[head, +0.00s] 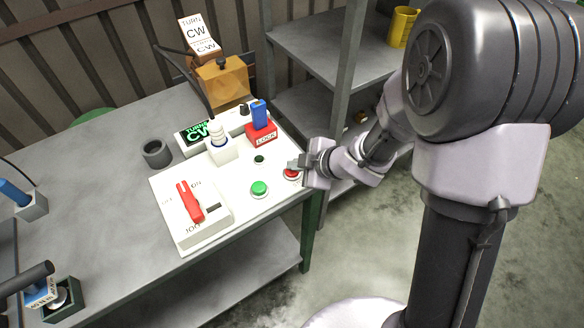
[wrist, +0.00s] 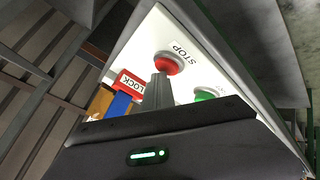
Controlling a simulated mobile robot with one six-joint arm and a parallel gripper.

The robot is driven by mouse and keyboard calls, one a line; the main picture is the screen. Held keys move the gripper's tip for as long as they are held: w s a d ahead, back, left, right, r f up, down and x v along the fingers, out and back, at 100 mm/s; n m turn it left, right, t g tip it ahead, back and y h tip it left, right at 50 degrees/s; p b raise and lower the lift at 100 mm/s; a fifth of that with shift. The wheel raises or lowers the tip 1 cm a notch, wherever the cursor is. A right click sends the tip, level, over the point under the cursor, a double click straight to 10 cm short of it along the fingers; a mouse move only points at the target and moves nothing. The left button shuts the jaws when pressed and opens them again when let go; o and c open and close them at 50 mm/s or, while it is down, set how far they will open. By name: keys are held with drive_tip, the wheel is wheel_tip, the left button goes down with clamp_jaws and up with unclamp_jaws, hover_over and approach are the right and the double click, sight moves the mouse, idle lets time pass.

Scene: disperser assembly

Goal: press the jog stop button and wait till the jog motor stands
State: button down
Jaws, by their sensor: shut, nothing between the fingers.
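The red stop button (head: 291,173) sits on the white panel near the table's right edge. In the wrist view the red button (wrist: 169,63) stands beside a STOP label (wrist: 186,53). My gripper (head: 296,165) is shut and empty, with its fingertips at the button. In the wrist view the fingers point at the button, but I cannot tell whether they press it. The green button (head: 259,188) is left of and nearer than the red one. A white jog box (head: 214,222) carries a red lever switch (head: 190,202). The jog motor is not clearly identifiable.
A red LOCK block (head: 261,134) with a blue part stands behind the buttons. A dark cup (head: 156,153) stands on the grey table (head: 100,180). A grey shelf (head: 345,50) stands behind.

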sight(295, 173)
drive_tip(key=shift+f, duration=0.3)
drive_tip(key=shift+r, duration=0.15)
drive_tip(key=shift+r+p, duration=1.1)
drive_tip(key=shift+r, duration=0.1)
wheel_tip(295, 173, up, 5)
drive_tip(key=p, duration=0.5)
